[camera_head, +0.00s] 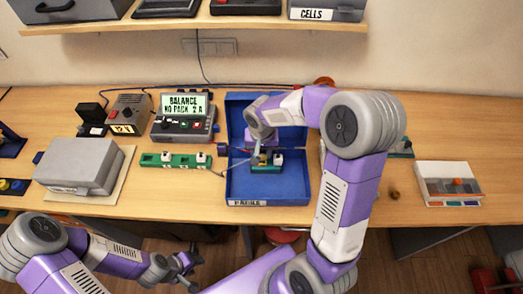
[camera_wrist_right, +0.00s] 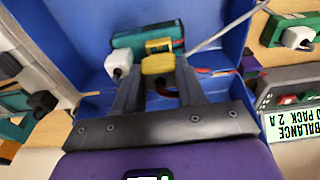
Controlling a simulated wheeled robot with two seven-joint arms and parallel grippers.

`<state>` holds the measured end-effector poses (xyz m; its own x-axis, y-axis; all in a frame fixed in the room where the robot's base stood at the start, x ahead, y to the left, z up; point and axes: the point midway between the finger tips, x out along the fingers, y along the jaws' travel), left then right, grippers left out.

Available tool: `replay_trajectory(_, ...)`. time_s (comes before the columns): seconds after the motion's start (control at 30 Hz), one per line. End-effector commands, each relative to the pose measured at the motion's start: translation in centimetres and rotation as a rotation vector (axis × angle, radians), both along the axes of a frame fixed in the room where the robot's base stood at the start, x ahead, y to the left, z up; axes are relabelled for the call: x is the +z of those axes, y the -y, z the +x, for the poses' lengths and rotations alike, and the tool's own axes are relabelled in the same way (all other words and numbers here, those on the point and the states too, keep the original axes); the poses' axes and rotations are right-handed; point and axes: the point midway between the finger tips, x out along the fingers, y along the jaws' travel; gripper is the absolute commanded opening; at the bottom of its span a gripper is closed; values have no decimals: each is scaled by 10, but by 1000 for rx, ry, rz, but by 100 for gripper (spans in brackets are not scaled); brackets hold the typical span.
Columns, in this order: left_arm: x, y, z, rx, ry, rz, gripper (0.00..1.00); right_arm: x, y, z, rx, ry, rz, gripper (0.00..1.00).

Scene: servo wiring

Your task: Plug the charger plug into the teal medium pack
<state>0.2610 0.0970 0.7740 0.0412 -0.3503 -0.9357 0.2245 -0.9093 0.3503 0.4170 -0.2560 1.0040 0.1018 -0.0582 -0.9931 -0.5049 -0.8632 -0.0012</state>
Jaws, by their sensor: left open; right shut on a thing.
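The teal pack (camera_head: 270,169) lies inside the blue tray (camera_head: 262,188). In the right wrist view the teal pack (camera_wrist_right: 128,41) has a yellow connector (camera_wrist_right: 158,45) and a white connector (camera_wrist_right: 118,64) beside it. My right gripper (camera_head: 262,153) is shut on a yellow plug (camera_wrist_right: 158,66) with red and dark wire below it. The held plug is right in front of the pack's yellow connector; I cannot tell whether they are joined. My left gripper (camera_head: 187,267) is open and empty, low in front of the table edge.
The charger (camera_head: 184,115) left of the tray reads "BALANCE NO PACK 2 A". A grey box (camera_head: 80,165) stands left, a white box (camera_head: 449,184) right. A grey cable runs into the tray's left side.

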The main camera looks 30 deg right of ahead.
Motion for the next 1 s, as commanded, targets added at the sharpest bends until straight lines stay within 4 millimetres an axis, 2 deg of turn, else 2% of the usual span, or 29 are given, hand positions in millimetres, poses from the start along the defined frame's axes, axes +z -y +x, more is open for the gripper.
replay_trajectory(0.47, -3, 0, 0, 0, 0, 0, 43, -1, 0, 0, 0, 0, 0, 5)
replay_trajectory(1.0, -15, 0, 0, 0, 0, 0, 43, -15, 0, 0, 0, 0, 0, 5)
